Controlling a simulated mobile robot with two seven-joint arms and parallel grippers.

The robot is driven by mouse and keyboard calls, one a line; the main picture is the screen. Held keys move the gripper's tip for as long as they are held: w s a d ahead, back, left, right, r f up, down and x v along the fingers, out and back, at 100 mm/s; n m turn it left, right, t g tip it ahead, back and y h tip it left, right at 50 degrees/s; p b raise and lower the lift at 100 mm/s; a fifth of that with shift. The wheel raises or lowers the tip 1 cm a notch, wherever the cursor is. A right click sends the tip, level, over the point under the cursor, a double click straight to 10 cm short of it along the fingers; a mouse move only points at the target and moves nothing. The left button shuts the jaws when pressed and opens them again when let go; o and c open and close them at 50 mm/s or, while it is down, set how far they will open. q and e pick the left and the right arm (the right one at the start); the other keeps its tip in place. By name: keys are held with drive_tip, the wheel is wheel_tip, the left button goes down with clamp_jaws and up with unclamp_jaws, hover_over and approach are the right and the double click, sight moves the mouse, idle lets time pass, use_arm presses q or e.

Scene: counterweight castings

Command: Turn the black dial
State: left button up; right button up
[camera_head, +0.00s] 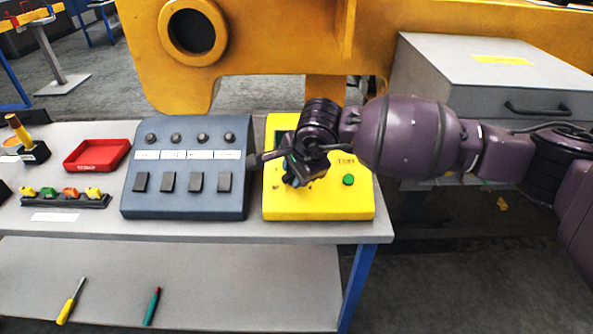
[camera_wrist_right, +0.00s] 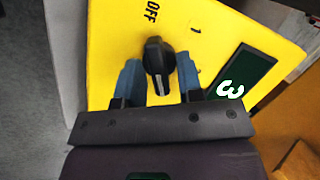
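The black dial (camera_wrist_right: 158,62) sits on the yellow panel box (camera_head: 335,206), near the printed labels "OFF" and "1". A white line shows on its end nearest my wrist. My right gripper (camera_wrist_right: 160,77) is open, with its blue fingers on either side of the dial and yellow face visible between them and it. I cannot tell whether the fingertips touch the panel. In the head view my right gripper (camera_head: 294,172) covers the dial. A dark display (camera_wrist_right: 241,76) beside the dial shows a "3". My left gripper is not in view.
A green button (camera_head: 348,180) is on the box's right side. A grey switch panel (camera_head: 187,205) stands left of the box. A red tray (camera_head: 97,155) and a rack of small coloured pieces (camera_head: 65,199) lie further left. A yellow casting (camera_head: 240,30) rises behind the table.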

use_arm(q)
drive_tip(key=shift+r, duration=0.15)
use_arm(e)
drive_tip(key=shift+m, duration=0.4)
drive_tip(key=shift+c, duration=0.3)
drive_tip(key=shift+m, duration=0.3)
drive_tip(key=m+t+p, duration=0.1)
drive_tip(key=m, duration=0.2)
drive_tip(key=shift+s, duration=0.15)
drive_tip(key=m+t, duration=0.1)
drive_tip(key=m, duration=0.2)
drive_tip(key=shift+s+f+m, duration=0.1)
drive_tip(key=shift+s+m, duration=0.05)
drive_tip(key=shift+m, duration=0.15)
drive_tip(key=shift+m+t, duration=0.4)
drive_tip(key=shift+m, duration=1.4)
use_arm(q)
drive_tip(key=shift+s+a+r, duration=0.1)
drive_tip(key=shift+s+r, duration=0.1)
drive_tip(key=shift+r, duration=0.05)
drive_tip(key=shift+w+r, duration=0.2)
use_arm(e)
drive_tip(key=shift+f+m, duration=0.1)
drive_tip(key=shift+m, duration=0.2)
